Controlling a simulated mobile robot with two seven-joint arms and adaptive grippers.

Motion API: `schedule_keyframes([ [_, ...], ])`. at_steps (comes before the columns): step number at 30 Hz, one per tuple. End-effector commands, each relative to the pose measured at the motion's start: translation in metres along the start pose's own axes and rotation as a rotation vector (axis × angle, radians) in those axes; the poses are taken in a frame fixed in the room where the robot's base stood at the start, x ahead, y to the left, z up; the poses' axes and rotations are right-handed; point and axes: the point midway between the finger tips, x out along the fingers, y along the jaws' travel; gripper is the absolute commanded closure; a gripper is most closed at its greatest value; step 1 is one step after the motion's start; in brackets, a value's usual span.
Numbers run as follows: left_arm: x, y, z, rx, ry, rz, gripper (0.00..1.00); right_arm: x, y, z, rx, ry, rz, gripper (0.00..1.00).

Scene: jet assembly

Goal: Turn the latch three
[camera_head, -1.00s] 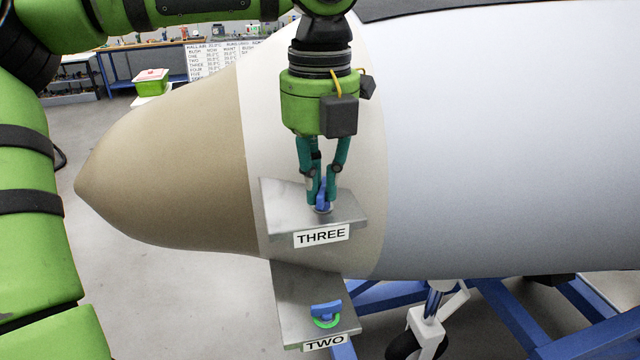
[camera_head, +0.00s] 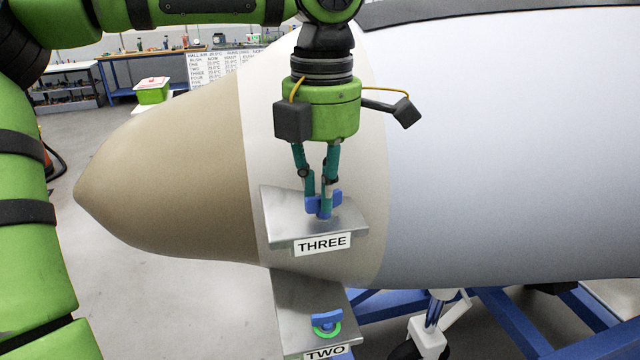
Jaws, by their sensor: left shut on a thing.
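Latch three is a blue handle (camera_head: 325,203) on a tilted grey metal plate (camera_head: 284,222) with the label THREE (camera_head: 322,244), set against the jet's nose. My left gripper (camera_head: 322,208) points down from above with its teal fingers closed on the blue handle. The fingers hide part of the handle and its base. My right gripper is not in view.
Below is a second plate (camera_head: 293,308) labelled TWO, with a blue latch (camera_head: 327,320) on a green ring. The jet's tan and white nose (camera_head: 170,185) fills the middle. A blue stand (camera_head: 520,325) is beneath it. Workbenches stand behind.

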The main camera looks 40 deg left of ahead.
Motion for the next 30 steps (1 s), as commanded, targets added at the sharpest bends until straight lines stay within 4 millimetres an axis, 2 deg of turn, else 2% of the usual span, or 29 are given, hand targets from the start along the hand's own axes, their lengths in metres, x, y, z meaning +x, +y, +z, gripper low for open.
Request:
schedule_keyframes([
  [12, -0.003, 0.0006, 0.0023, 0.211, -0.009, 0.006, 1.0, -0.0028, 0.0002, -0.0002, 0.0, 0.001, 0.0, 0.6],
  [30, -0.0037, 0.0004, 0.003, 0.247, -0.013, 0.007, 1.0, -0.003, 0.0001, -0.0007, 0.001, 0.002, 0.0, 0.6],
])
